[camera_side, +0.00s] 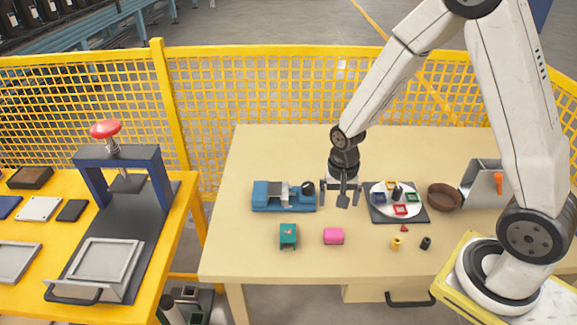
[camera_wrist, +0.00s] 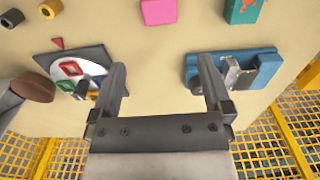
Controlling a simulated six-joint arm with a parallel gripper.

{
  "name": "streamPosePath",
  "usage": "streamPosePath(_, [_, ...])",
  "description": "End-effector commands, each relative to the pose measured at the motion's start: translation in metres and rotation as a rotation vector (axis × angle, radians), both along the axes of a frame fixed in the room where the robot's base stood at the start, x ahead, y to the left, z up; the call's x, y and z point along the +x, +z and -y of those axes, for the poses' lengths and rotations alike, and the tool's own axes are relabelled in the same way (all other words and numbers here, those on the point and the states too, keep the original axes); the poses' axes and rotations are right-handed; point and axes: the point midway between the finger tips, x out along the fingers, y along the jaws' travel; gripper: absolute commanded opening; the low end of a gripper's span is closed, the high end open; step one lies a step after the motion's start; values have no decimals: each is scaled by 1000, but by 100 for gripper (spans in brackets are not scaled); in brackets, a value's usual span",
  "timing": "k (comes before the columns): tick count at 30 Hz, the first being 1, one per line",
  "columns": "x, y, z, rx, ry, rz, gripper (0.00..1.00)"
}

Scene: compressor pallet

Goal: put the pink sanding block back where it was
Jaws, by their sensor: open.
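The pink sanding block (camera_side: 334,236) lies on the tan table near its front, just right of a teal block. In the wrist view the pink block (camera_wrist: 158,11) shows at the top edge, partly cut off. My gripper (camera_side: 342,200) is open and empty above the table, behind the pink block and apart from it. In the wrist view my gripper's two fingers (camera_wrist: 160,82) are spread wide with only bare table between them.
A blue vise (camera_side: 268,196) stands left of my gripper. A dark board with a white disc (camera_side: 414,210) and coloured squares lies to the right, with a brown bowl (camera_side: 444,197) beyond. The teal block (camera_side: 288,236) and small cylinders (camera_side: 396,243) lie near the front. Yellow mesh fencing runs behind.

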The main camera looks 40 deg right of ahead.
Motion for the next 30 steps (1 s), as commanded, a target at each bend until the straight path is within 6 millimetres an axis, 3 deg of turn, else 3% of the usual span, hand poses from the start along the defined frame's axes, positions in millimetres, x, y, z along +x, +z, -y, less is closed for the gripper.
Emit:
streamPosePath(11, [-7,17,-4,-4,110,35,100])
streamPosePath(21, [-37,62,-17,-41,493,147,100])
streamPosePath(30, [-62,83,-24,-84,749,212,100])
